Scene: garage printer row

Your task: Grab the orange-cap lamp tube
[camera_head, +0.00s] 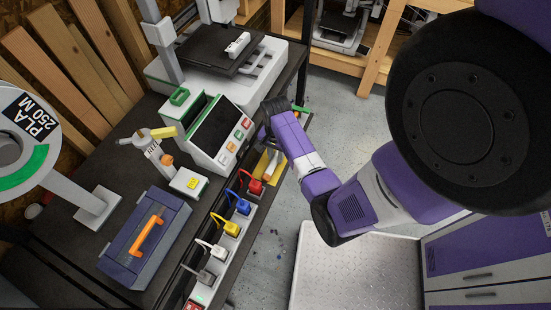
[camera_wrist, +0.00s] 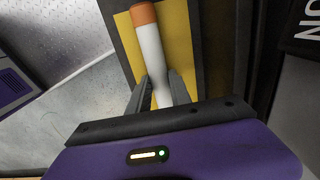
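The lamp tube (camera_wrist: 151,48) is white with an orange cap (camera_wrist: 143,14) and lies over a yellow surface. In the wrist view it runs down between the two fingers of my gripper (camera_wrist: 160,82), capped end pointing away from me. The fingers flank the tube closely; I cannot tell whether both press on it. In the head view the tube (camera_head: 271,168) shows small at the bench's right edge, on the yellow piece (camera_head: 260,163). My gripper (camera_head: 268,122) is there too, its fingers mostly hidden.
A power strip (camera_head: 222,250) with several coloured plugs runs along the bench edge. A printer control box (camera_head: 215,130) stands left of my gripper. A blue toolbox (camera_head: 150,240) and a spool holder (camera_head: 95,208) stand further left. Floor (camera_head: 275,240) is open beside the bench.

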